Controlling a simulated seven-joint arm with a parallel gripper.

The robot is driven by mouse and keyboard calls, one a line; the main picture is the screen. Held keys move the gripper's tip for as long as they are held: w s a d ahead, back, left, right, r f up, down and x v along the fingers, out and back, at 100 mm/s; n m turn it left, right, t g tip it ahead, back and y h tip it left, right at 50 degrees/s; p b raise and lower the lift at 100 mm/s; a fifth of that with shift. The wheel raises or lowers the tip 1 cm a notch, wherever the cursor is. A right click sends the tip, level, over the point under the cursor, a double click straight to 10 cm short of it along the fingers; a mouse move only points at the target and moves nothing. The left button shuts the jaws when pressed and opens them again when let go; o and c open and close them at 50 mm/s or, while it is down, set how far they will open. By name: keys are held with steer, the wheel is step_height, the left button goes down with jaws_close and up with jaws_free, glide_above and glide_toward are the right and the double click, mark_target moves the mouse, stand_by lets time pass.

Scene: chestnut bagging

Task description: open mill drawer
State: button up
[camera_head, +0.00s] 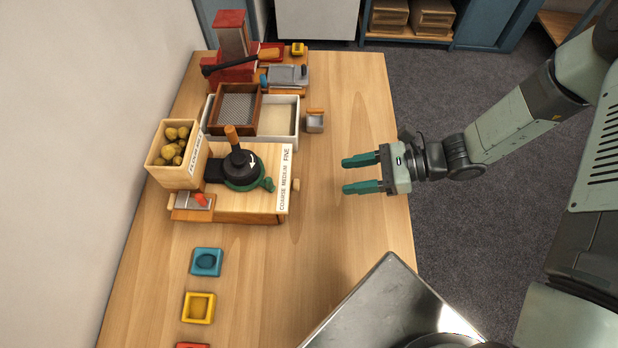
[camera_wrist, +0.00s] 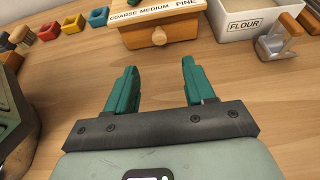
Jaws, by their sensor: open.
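The mill (camera_head: 242,185) is a wooden box with a black and green grinder, a crank with a wooden knob, and a label strip reading coarse, medium, fine. Its drawer knob (camera_head: 296,185) sticks out on the right side, and in the wrist view the round wooden knob (camera_wrist: 159,37) shows on the front under the label. The drawer looks shut. My gripper (camera_head: 344,174) is open and empty, with green fingers pointing at the knob. It is to the right of the mill, apart from it. In the wrist view the knob lies beyond the fingertips (camera_wrist: 158,68), between them.
A wooden box of chestnuts (camera_head: 164,176) stands left of the mill. Behind are a white flour bin (camera_wrist: 230,30), a sieve (camera_head: 236,107), a small scoop (camera_head: 315,121) and a red press (camera_head: 232,50). Coloured dishes (camera_head: 206,262) lie in front. A metal surface (camera_head: 385,305) is near the front right.

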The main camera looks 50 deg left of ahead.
steer(key=x, duration=1.1)
steer(key=shift+r, duration=0.1)
steer(key=shift+c, duration=0.2)
jaws_close()
steer(key=shift+w, duration=0.1)
